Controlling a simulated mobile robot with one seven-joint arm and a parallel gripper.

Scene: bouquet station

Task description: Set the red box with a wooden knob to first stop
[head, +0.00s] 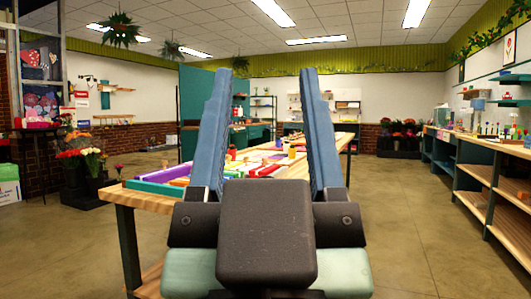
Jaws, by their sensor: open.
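My gripper (267,75) fills the middle of the head view. Its two long blue fingers stand wide apart, with the dark palm block below them. It is open, and nothing shows between the fingers close up. I cannot pick out the red box with a wooden knob for certain. Small red items show on the wooden table (148,203) beyond the fingers, too small to identify. My gripper and its fingers hide parts of this table.
Coloured trays, among them a green one (155,188), lie along the table's left side. Flower buckets (87,170) stand on the floor at left. A long wooden shelf bench (490,165) runs along the right. Open floor (405,215) lies between the table and that bench.

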